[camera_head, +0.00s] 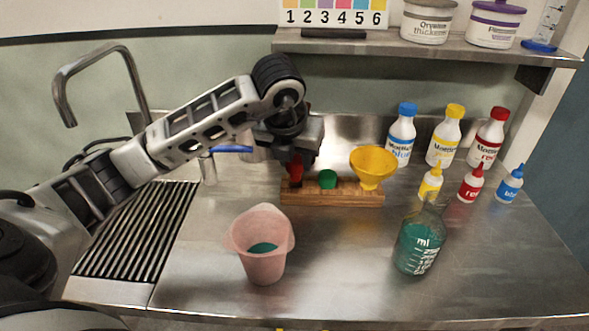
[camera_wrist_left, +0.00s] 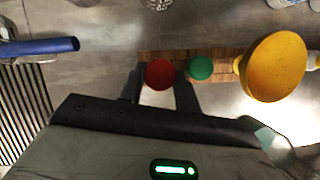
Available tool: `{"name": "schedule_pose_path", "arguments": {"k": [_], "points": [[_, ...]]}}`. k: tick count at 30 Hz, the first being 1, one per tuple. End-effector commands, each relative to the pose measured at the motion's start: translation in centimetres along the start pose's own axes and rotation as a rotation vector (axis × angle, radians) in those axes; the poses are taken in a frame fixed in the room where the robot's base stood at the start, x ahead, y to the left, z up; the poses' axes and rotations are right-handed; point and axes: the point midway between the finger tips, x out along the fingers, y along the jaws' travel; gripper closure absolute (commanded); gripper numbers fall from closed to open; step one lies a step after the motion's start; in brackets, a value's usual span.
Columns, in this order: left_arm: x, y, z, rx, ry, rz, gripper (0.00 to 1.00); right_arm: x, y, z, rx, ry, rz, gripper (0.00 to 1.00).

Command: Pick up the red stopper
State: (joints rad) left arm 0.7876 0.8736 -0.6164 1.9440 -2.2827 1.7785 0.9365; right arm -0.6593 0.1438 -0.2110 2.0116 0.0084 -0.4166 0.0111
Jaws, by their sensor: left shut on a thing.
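The red stopper (camera_head: 294,173) is at the left end of the wooden block (camera_head: 335,197) on the steel counter. My left gripper (camera_head: 294,161) points down over it and is shut on it. In the left wrist view the round red top (camera_wrist_left: 159,74) sits between the two fingers (camera_wrist_left: 160,90). I cannot tell whether the stopper's lower end is still in the block. A green stopper (camera_head: 327,179) and a yellow funnel (camera_head: 373,166) stand in the same block, to the right. My right gripper is not in view.
A pink bucket (camera_head: 260,250) with teal liquid stands in front, and a glass bottle (camera_head: 419,248) of teal liquid front right. Several dye bottles (camera_head: 442,142) stand at the back right. A tap (camera_head: 135,75) and ribbed drainer (camera_head: 135,230) are at the left. A shelf (camera_head: 420,48) hangs above.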

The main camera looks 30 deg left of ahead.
Motion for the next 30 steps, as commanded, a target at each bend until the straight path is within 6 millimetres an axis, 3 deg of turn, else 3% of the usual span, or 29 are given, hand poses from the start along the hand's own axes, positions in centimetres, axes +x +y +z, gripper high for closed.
{"name": "schedule_pose_path", "arguments": {"k": [8, 12, 21, 30], "points": [[-7.1, -2.8, -1.7, 0.007, -0.008, -0.007, 0.89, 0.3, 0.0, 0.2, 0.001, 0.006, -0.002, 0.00], [-10.1, -4.6, -3.8, 0.010, -0.008, -0.002, 0.89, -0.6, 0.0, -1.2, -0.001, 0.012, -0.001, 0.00], [-13.0, -7.0, -6.7, 0.004, -0.002, -0.002, 0.89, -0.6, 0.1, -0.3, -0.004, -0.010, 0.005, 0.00], [-13.3, -7.3, -7.3, 0.002, 0.001, -0.001, 0.89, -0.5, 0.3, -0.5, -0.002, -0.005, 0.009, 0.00]]}}
